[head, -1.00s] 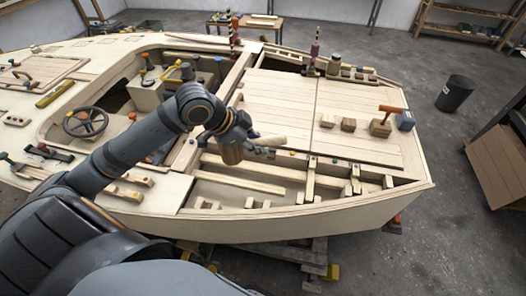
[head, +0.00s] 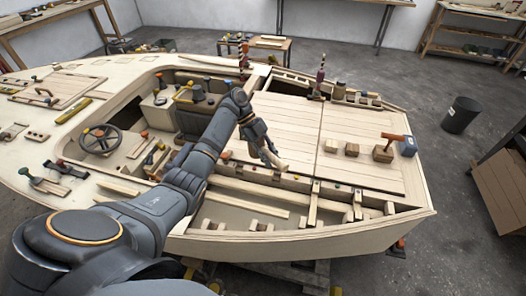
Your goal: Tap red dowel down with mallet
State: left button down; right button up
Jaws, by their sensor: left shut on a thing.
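My left arm reaches over the boat hull, and its gripper (head: 268,154) hangs above the near edge of the planked deck. It is shut on a pale wooden piece (head: 277,164), which looks like part of the mallet; the fingers hide the rest. A row of small coloured dowel tops runs along the beam below. A red one (head: 225,155) shows left of the gripper, close to my arm and apart from the held piece. How far it stands up is too small to tell. My right gripper is not in view.
An open bay with ribs (head: 240,210) lies in front of the beam. A steering wheel (head: 100,139) is at the left.

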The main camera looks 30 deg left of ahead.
pick_arm(q)
jog(key=shift+f+b, duration=0.3)
jog(key=shift+f, duration=0.1)
notch_tip(320, 180, down, 5)
jog(key=b, duration=0.3)
jog(key=shift+r+b, duration=0.1)
jog(key=shift+b, duration=0.25)
jog(key=shift+r, duration=0.1)
